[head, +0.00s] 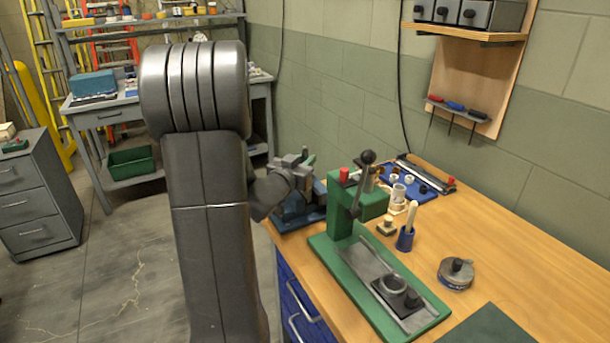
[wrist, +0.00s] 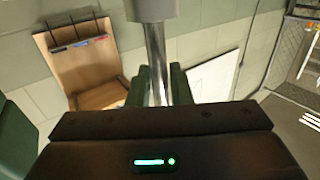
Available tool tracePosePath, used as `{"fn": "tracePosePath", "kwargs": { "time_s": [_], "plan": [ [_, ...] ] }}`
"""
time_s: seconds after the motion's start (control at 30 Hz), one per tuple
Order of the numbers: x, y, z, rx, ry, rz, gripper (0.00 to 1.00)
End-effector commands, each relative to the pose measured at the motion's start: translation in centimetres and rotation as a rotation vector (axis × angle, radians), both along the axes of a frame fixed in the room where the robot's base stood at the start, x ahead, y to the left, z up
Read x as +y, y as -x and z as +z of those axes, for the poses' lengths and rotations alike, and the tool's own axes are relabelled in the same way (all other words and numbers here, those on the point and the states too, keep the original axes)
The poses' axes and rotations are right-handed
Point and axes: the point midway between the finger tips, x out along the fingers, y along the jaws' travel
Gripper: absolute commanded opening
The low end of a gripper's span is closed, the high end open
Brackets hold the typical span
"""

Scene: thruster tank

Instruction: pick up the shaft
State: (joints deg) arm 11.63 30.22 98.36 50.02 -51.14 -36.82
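The shaft (wrist: 156,60) shows in the wrist view as a shiny metal rod with a thicker grey section at the picture's top. My gripper (wrist: 158,88) has its two green fingers on either side of the thin part, with no gap visible between fingers and rod. It appears shut on the shaft. The rod's other end is hidden behind the dark gripper body. In the head view my arm covers much of the left middle, and I cannot make out the shaft there. My wrist is beside the blue vise (head: 297,218) at the bench's left corner.
A green press (head: 343,220) with an upright lever stands close right of the vise. The wooden bench (head: 520,250) also bears a blue cup (head: 405,238) with a handled tool, a round grey part (head: 456,274) and a blue tray (head: 412,193). Its right side is mostly clear.

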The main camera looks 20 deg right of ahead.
Motion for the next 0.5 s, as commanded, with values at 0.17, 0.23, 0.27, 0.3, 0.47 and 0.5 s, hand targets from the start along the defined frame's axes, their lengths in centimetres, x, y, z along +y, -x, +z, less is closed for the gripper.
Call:
{"fn": "tracePosePath", "kwargs": {
  "time_s": [0.17, 0.23, 0.27, 0.3, 0.47, 0.5],
  "plan": [
    [0.0, 0.0, 0.1, -0.001, 0.001, 0.0, 0.0],
    [0.0, 0.0, 0.1, -0.001, 0.001, 0.0, 0.0],
    [0.0, 0.0, 0.1, -0.001, 0.001, 0.0, 0.0],
    [0.0, 0.0, 0.1, -0.001, 0.0, 0.0, 0.0],
    [0.0, 0.0, 0.9, -0.005, 0.001, -0.001, 0.0],
    [0.0, 0.0, 1.5, -0.005, 0.001, -0.001, 0.0]
  ]
}}
